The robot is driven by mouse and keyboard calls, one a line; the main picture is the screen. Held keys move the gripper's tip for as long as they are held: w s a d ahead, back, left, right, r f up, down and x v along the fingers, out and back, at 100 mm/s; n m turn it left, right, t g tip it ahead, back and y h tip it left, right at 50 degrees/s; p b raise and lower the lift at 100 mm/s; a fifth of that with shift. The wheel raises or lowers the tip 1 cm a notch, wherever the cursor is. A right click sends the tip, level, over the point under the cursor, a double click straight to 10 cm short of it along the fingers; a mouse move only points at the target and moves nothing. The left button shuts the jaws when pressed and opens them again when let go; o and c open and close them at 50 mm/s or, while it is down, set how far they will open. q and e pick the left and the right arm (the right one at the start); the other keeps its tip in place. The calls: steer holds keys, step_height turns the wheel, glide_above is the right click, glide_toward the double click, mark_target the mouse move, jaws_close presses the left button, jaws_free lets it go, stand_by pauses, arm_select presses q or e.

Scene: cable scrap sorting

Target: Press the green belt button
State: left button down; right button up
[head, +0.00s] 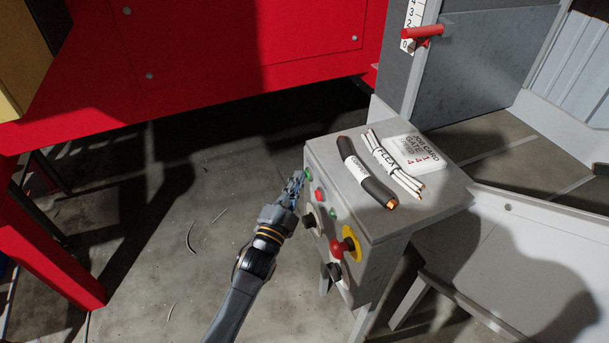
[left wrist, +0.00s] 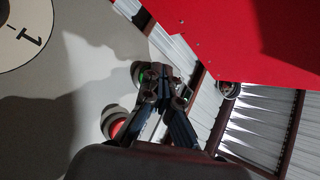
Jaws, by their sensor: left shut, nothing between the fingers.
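A grey control box (head: 385,235) has a green button (head: 308,175) at the far end of its front panel. A red button (head: 319,195) sits beside it, and a smaller green spot (head: 332,212) is further along. My left gripper (head: 297,181) is shut and empty, its tips right at the green button; I cannot tell if they touch it. In the left wrist view the shut fingers (left wrist: 155,78) partly cover the button, with a bit of green (left wrist: 141,77) showing beside the tips. The red button (left wrist: 117,126) shows beside the fingers. My right gripper is not in view.
The panel also has black knobs (head: 334,271) and a red emergency stop (head: 339,249) on a yellow plate. A copper cable (head: 367,176), a white flex bundle (head: 393,162) and a job card (head: 415,153) lie on top. A red machine (head: 215,50) stands behind; open floor lies left.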

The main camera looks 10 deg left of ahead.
arm_select(q)
steer(key=shift+s+a, duration=0.1)
steer(key=shift+s+a+p, duration=0.35)
steer(key=shift+s+a, duration=0.05)
steer(key=shift+a, duration=0.15)
steer(key=shift+a, duration=0.1)
steer(key=s+a+p, duration=0.1)
steer(key=a, duration=0.1)
steer(key=s+a, duration=0.1)
steer(key=a, duration=0.1)
steer(key=shift+s+p, duration=0.35)
steer(key=shift+s, duration=0.05)
steer(key=shift+f, duration=0.1)
stand_by(0.5)
